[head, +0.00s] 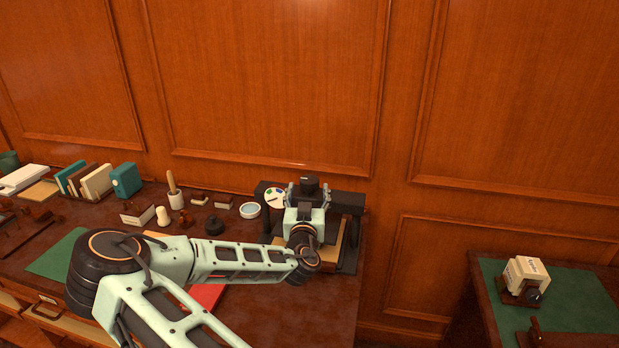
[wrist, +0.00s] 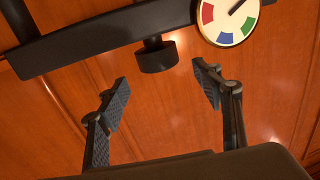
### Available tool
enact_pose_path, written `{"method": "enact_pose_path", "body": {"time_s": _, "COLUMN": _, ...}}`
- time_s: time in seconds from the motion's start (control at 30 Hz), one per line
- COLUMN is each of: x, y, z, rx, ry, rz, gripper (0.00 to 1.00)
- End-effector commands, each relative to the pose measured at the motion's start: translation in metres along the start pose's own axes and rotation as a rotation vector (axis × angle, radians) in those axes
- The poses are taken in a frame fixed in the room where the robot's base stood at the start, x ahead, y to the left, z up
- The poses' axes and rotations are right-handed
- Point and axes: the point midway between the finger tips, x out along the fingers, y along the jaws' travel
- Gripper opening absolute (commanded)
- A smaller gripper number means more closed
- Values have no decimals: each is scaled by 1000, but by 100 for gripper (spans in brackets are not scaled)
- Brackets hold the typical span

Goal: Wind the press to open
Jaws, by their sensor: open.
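The press (head: 347,200) stands at the right end of the desk, a dark frame with a crossbeam and a paler board low inside. My gripper (head: 308,192) is at the middle of the crossbeam and hides much of the press. In the wrist view the dark crossbeam (wrist: 95,32) runs across the top, with a short black round knob (wrist: 158,57) on a stem at its middle. My gripper (wrist: 160,78) is open, its two padded fingers on either side of the knob and apart from it. A round dial (wrist: 228,20) with red, green and blue segments sits right of the knob; the head view shows a dial (head: 274,196) too.
Left of the press are a glass-topped round dish (head: 250,210), a black weight (head: 214,225), a wooden-handled tool in a pot (head: 175,195) and several books (head: 97,182). A panelled wall is close behind. A separate green-topped desk (head: 575,318) stands right, across a gap.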

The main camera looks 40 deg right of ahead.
Motion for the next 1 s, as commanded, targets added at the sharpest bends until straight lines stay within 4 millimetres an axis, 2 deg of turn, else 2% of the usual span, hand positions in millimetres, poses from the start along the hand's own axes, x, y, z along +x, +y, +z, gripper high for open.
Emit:
{"method": "enact_pose_path", "body": {"time_s": 0.2, "x": 39, "y": 0, "z": -1, "rx": -2, "ry": -1, "rz": -1, "gripper": 60}}
{"method": "enact_pose_path", "body": {"time_s": 0.4, "x": 60, "y": 1, "z": 0, "rx": 0, "ry": -1, "rz": 1, "gripper": 60}}
{"method": "enact_pose_path", "body": {"time_s": 0.83, "x": 67, "y": 0, "z": 1, "rx": 1, "ry": -2, "rz": 2, "gripper": 60}}
{"method": "enact_pose_path", "body": {"time_s": 1.0, "x": 67, "y": 0, "z": 1, "rx": 1, "ry": -2, "rz": 2, "gripper": 41}}
